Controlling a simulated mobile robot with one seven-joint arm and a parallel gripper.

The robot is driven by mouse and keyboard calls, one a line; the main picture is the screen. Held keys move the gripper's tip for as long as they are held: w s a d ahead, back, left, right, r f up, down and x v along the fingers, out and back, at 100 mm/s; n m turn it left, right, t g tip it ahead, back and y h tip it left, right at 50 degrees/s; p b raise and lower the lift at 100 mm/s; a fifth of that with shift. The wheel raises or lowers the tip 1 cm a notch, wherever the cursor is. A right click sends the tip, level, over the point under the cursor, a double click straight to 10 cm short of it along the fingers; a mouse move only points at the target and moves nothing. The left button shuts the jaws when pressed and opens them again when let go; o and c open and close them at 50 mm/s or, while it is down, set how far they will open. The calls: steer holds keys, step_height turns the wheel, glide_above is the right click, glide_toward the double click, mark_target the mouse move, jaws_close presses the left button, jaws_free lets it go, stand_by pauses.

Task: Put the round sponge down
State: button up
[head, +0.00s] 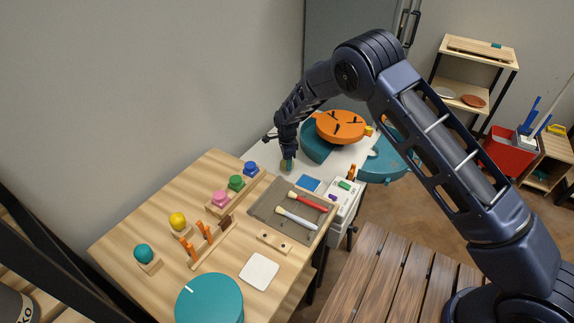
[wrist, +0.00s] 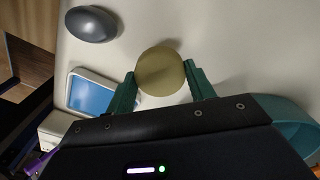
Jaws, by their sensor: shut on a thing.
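The round sponge (wrist: 160,71) is a pale yellow-olive disc in the wrist view. It sits between the two green fingers of my gripper (wrist: 161,84), which is shut on it. In the head view my gripper (head: 288,165) points down over the near left part of the white table (head: 343,158). The sponge is too small and too covered there to make out clearly. A soft shadow lies beside it on the white surface in the wrist view; I cannot tell whether it touches the surface.
A dark grey oval object (wrist: 93,24) and a blue-faced tray (wrist: 91,93) lie left of the sponge. An orange disc (head: 340,126) on teal equipment stands to the right. The wooden table (head: 215,255) in front holds pegs, tools and a grey tray (head: 265,205). White surface above the sponge is clear.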

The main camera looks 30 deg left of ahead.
steer(key=shift+f, duration=1.05)
steer(key=shift+f, duration=0.1)
steer(key=o, duration=0.9)
steer(key=shift+o, duration=0.2)
step_height(320, 180, up, 12)
steer(key=shift+w+r, duration=0.1)
steer(key=shift+r, duration=0.1)
